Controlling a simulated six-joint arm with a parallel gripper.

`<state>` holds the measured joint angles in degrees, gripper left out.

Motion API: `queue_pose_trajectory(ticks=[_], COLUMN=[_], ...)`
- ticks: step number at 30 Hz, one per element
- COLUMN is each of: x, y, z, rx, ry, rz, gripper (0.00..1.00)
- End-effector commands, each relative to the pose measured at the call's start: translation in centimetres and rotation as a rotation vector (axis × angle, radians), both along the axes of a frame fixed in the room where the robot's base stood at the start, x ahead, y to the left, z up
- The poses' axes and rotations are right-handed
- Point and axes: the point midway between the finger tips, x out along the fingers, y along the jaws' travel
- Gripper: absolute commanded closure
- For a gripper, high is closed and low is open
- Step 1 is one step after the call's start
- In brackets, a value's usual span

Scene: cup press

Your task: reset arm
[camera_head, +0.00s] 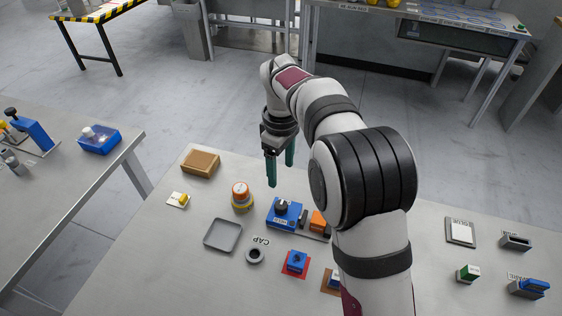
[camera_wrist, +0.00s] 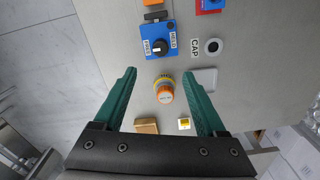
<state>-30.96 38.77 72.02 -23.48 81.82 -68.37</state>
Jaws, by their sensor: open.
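My gripper (camera_head: 280,168) hangs above the far edge of the grey table, its two green fingers pointing down. In the wrist view my gripper (camera_wrist: 165,95) is open and nothing is between the fingers at their height. Below it on the table are a blue box with a black knob (camera_head: 285,212) and an orange-and-yellow round button (camera_head: 241,194). The blue box (camera_wrist: 157,42) and the round button (camera_wrist: 165,90) also show in the wrist view. A dark ring (camera_head: 255,256) lies beside the CAP label. My arm hides part of the table at the right.
A brown block (camera_head: 201,163), a small yellow switch (camera_head: 181,200) and an empty grey tray (camera_head: 222,235) are on the left. An orange block (camera_head: 319,222) and a blue part on a red plate (camera_head: 296,262) stand near my arm. Green (camera_head: 468,272) and blue (camera_head: 530,287) parts stand far right.

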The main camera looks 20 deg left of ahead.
Motion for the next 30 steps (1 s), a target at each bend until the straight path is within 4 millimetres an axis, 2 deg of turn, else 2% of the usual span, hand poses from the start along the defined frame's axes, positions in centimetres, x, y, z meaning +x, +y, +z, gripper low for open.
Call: queue_pose_trajectory(ticks=[5, 17, 20, 23, 24, 25, 26, 27, 30], x=[0.0, 0.0, -0.6, -3.9, -6.4, -8.5, -10.7, -13.8, -21.0], y=[0.0, 0.0, -1.7, -7.6, -10.5, -12.6, -14.5, -16.6, -19.9], z=[1.7, 1.7, 2.9, 6.1, 7.4, 8.0, 8.4, 8.5, 7.3], rx=[0.0, 0.0, 0.007, 0.03, 0.041, 0.05, 0.057, 0.068, 0.086], ry=[0.001, 0.001, 0.003, 0.021, 0.032, 0.044, 0.053, 0.069, 0.107], rz=[0.0, 0.0, -0.082, -0.391, -0.565, -0.701, -0.834, -1.008, -1.387], gripper=[0.27, 0.27, 0.27, 0.27, 0.27, 0.27, 0.27, 0.27, 0.27])
